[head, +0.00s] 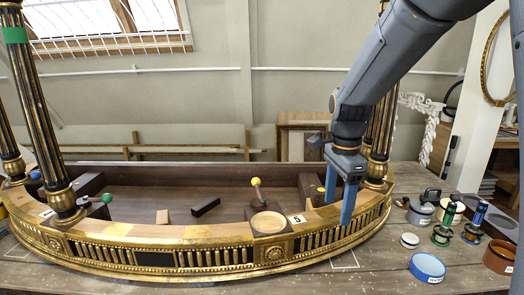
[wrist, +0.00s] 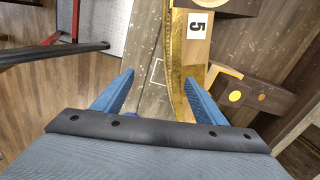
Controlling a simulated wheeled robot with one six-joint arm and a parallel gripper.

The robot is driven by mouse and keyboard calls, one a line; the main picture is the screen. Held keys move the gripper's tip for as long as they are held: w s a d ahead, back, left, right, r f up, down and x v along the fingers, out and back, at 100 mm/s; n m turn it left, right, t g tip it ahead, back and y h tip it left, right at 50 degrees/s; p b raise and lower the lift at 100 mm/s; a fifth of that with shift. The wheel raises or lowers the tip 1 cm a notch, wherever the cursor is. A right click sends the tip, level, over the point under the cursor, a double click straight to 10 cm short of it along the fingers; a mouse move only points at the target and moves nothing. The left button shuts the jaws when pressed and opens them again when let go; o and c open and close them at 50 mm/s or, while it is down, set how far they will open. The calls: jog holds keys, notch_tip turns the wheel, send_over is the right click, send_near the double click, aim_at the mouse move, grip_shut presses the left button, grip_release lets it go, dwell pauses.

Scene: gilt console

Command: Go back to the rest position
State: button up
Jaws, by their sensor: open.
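My gripper (head: 338,212) is over the right part of the gilt console (head: 274,254), fingers pointing down, with nothing between them. In the wrist view my gripper (wrist: 160,78) is open, its two blue fingers well apart. The console's curved gilt edge shows beyond and between the fingers. A label with the number 5 (head: 297,219) lies on the console rim left of the fingers; in the wrist view it is at the upper right (wrist: 197,25). I cannot tell whether the fingertips touch the rim.
A yellow-knobbed lever (head: 256,183) stands near the console's middle, a green-knobbed one (head: 106,198) at left. A dark block (head: 205,207) lies inside. Black-gilt columns (head: 38,110) rise at both ends. A blue dish (head: 427,267) and several pots and tools are on the bench at right.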

jog(key=s+f+n, duration=0.5)
jog(key=s+n, duration=0.3)
jog(key=s+f+n+t+b, duration=0.1)
jog(key=s+f+n, duration=0.5)
jog(key=s+n, duration=0.2)
jog(key=shift+f+b, duration=0.2)
jog(key=shift+b, duration=0.1)
